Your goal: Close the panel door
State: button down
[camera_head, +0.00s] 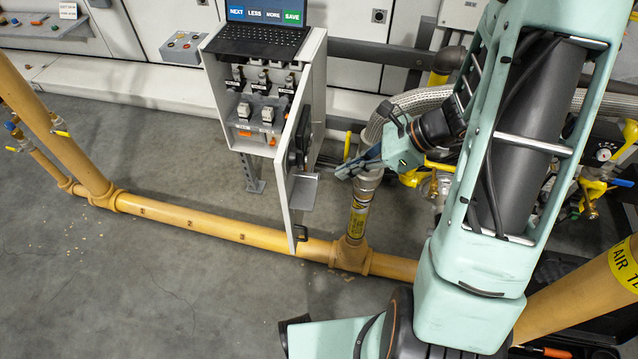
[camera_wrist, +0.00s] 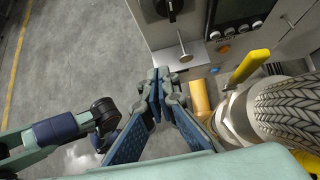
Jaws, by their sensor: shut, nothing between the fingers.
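The control cabinet (camera_head: 228,95) stands at the wall with its front open, showing rows of electrical parts inside. Its panel door (camera_head: 290,190) is swung well open on the right side, with its free edge towards the camera. A dark fitting and a small grey shelf show on the door's right face. My gripper (camera_head: 346,172) is shut and empty, to the right of the door and apart from it. In the wrist view the shut fingers (camera_wrist: 163,105) are below a grey panel face (camera_wrist: 192,50) with a black knob and a screen, apparently the door.
A laptop (camera_head: 262,38) sits on the cabinet top. A yellow gas pipe (camera_head: 200,222) runs along the floor below the door. A braided hose (camera_wrist: 285,105) and a yellow lever (camera_wrist: 248,66) are close right of the fingers.

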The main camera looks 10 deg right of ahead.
jog(key=b, duration=0.3)
send_near(289, 187)
notch_tip(289, 187, down, 4)
jog(key=a, duration=0.2)
jog(key=shift+w+a, duration=0.2)
jog(key=shift+a, duration=0.2)
jog(key=shift+w+a, duration=0.2)
jog(key=shift+a, duration=0.4)
jog(key=shift+a, duration=0.1)
